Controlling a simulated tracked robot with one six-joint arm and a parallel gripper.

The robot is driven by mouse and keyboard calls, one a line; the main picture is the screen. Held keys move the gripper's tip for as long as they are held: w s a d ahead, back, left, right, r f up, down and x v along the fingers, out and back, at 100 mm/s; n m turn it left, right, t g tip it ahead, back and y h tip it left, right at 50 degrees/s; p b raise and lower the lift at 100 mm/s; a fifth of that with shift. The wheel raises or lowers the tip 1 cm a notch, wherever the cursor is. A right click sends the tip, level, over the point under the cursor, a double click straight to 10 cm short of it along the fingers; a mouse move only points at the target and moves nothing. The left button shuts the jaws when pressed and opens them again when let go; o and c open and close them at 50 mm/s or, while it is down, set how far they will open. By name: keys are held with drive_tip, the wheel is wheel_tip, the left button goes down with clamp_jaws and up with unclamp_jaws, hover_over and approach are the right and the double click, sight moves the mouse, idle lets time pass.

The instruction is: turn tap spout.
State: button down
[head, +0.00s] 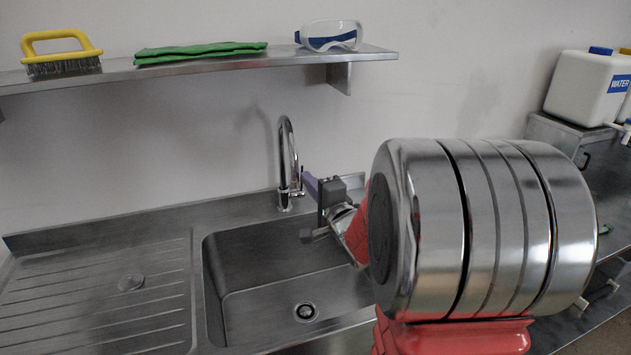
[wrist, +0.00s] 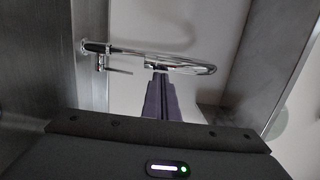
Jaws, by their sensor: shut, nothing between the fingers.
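The chrome tap (head: 283,165) stands upright at the back edge of the sink (head: 215,270), with a tall curved spout (head: 288,130). In the wrist view the tap lies sideways, its base at the left and its spout (wrist: 192,66) reaching right. A small side lever (wrist: 118,70) shows near the base. My gripper (head: 307,180) is just right of the tap in the head view. Its purple fingers (wrist: 160,76) are shut and empty, their tips close to the spout in the wrist view. I cannot tell whether they touch it.
A shelf (head: 200,68) above holds a yellow-handled brush (head: 62,55), green cloth or gloves (head: 200,51) and goggles (head: 330,35). A ribbed drainboard (head: 90,300) lies left of the sink. White water containers (head: 590,88) stand at the right. The sink basin looks empty.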

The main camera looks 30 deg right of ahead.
drive_tip(key=shift+s+d, duration=0.1)
drive_tip(key=shift+d, duration=0.05)
drive_tip(key=s, duration=1.1)
drive_tip(key=shift+s+d, duration=0.25)
drive_tip(key=shift+d, duration=0.1)
drive_tip(key=shift+f, duration=0.1)
idle(0.5)
